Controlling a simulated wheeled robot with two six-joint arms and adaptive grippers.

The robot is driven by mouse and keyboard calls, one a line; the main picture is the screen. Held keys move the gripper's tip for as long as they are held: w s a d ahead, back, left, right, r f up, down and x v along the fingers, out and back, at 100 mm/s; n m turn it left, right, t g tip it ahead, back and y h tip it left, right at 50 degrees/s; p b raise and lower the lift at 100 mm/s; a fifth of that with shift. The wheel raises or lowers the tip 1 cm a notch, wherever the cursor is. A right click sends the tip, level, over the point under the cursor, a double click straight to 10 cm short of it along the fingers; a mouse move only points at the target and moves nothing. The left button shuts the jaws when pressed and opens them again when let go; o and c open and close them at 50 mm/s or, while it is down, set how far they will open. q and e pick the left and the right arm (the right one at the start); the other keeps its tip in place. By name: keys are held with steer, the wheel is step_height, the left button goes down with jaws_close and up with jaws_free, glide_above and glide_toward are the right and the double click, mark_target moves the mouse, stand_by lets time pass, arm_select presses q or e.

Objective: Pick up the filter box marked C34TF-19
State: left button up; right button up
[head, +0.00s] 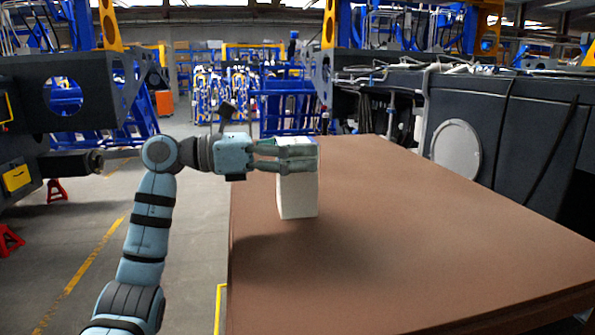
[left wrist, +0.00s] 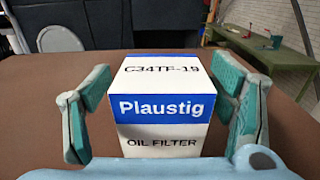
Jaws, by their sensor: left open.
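The filter box (head: 297,196) is a white upright box standing on the brown table near its left edge in the head view. In the left wrist view the box (left wrist: 160,142) shows "C34TF-19" on top, a blue "Plaustig" band and "OIL FILTER" below. My left gripper (head: 312,158) reaches in from the left at the upper part of the box. In the left wrist view its open fingers (left wrist: 163,112) stand on either side of the box, with gaps visible on both sides. My right gripper is not in view.
The brown table (head: 400,250) is bare around the box, with wide free room to the right. A dark chassis (head: 510,125) stands along the table's right side. Blue racks (head: 285,100) stand behind. A green bench (left wrist: 270,55) shows in the left wrist view.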

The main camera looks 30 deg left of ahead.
arm_select(q)
steer(key=shift+s, duration=0.3)
steer(key=c, duration=0.4)
steer(key=shift+w+a, duration=0.1)
steer(key=c, duration=1)
steer(key=shift+c, duration=1.4)
